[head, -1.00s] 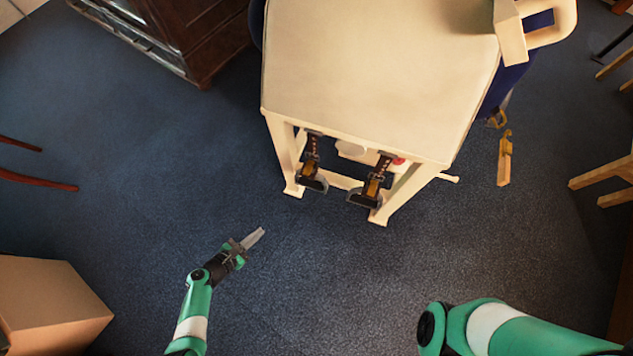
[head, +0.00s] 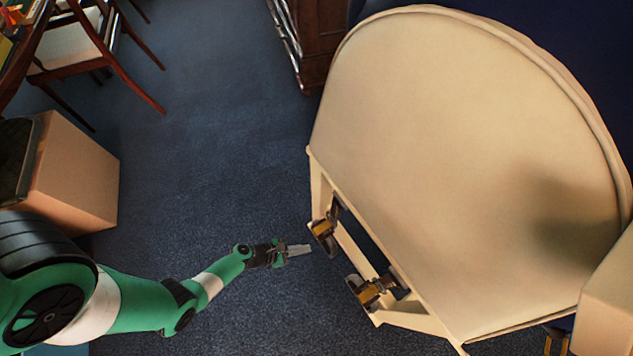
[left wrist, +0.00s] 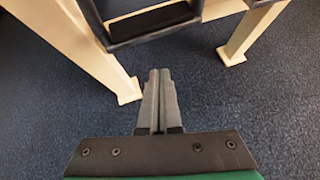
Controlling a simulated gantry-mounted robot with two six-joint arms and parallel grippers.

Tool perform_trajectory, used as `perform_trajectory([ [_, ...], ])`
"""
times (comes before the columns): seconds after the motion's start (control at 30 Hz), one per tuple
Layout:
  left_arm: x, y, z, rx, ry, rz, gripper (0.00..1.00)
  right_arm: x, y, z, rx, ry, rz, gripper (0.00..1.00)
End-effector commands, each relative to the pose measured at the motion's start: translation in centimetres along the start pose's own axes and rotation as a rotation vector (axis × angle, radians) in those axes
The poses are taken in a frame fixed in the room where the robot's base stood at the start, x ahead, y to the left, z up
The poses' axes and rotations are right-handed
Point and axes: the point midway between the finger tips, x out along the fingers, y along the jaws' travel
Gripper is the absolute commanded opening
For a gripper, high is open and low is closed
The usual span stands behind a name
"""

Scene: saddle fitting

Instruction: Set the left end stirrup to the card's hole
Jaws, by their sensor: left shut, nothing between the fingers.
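Two stirrups with dark frames hang on straps at the near end of a cream padded stand. The left one (head: 325,231) is by the upper leg in the head view, and the other (head: 369,290) is lower right. My left gripper (head: 305,249) is shut and empty, just left of the left stirrup and apart from it. In the left wrist view its fingers (left wrist: 158,85) are together, with a stirrup (left wrist: 150,22) beyond the tips, its dark tread showing. I cannot tell which stirrup that is. I cannot make out the card or strap holes. My right gripper is out of view.
The stand's broad cream top (head: 450,150) fills the right side. Its cream legs (left wrist: 75,50) flank the stirrup in the left wrist view. A cardboard box (head: 75,175) and a chair (head: 75,45) stand at left. Blue carpet (head: 200,150) between them is clear.

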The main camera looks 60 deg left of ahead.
Motion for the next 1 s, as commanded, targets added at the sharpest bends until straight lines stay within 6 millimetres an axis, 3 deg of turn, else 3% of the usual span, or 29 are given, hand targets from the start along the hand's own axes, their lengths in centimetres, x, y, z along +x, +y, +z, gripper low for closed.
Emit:
perform_trajectory([
  [0.03,1.8,-0.2,-0.6,0.006,-0.002,-0.007,0.00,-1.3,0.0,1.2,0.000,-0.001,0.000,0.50],
  [0.23,6.2,-0.1,-0.6,0.004,-0.002,-0.003,0.00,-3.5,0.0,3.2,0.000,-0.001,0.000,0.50],
  [0.6,3.3,0.0,3.0,0.000,-0.001,0.000,0.00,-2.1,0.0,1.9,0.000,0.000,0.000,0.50],
  [1.0,3.1,0.0,3.2,-0.001,0.000,0.000,0.00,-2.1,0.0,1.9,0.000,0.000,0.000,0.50],
])
